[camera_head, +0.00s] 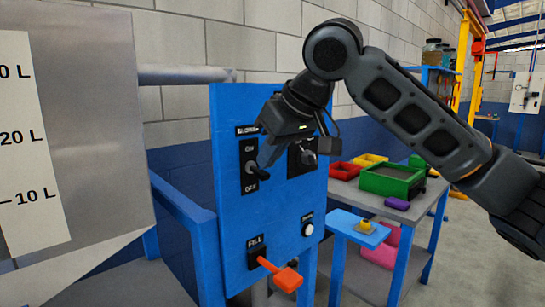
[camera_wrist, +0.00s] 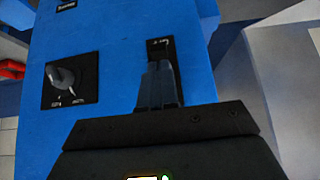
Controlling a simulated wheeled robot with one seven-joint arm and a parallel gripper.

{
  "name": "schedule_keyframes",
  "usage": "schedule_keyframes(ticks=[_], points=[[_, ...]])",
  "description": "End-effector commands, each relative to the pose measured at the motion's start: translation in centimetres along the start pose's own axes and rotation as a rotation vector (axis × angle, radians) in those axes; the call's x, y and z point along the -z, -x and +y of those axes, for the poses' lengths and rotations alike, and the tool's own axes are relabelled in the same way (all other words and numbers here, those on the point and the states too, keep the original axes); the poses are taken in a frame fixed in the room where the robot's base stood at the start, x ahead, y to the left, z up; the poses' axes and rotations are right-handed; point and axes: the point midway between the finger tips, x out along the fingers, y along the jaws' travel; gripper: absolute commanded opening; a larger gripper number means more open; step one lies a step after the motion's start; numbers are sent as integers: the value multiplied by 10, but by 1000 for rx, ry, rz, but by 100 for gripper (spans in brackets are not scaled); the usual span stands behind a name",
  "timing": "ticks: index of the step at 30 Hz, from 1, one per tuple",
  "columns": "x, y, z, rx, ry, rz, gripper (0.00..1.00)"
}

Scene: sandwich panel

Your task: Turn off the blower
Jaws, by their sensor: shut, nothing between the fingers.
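The blower switch (camera_head: 249,178) is a black plate on the blue panel, with ON at the top and OFF at the bottom, under a partly covered label. My gripper (camera_head: 264,171) is shut, with its fingertips right in front of the switch, at about mid-height to lower. In the wrist view the shut fingers (camera_wrist: 160,80) overlap the black switch plate (camera_wrist: 160,46) and cover most of it. The lever is largely hidden, so I cannot tell its position or whether the fingers touch it.
A rotary knob (camera_head: 307,155) sits right of the switch; it also shows in the wrist view (camera_wrist: 63,77). Below are an orange FILL lever (camera_head: 282,274) and a white button (camera_head: 308,229). A metal tank (camera_head: 105,130) stands left, a table with bins (camera_head: 392,180) right.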

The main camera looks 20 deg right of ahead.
Motion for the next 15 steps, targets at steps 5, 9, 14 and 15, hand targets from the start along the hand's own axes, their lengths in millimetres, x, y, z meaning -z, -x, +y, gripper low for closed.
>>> schedule_keyframes(ticks=[5,9,14,15], points=[[4,6,0,1,-1,-1,0],[8,11,0,1,-1,-1,0],[10,13,0,1,-1,-1,0],[10,13,0,1,-1,-1,0]])
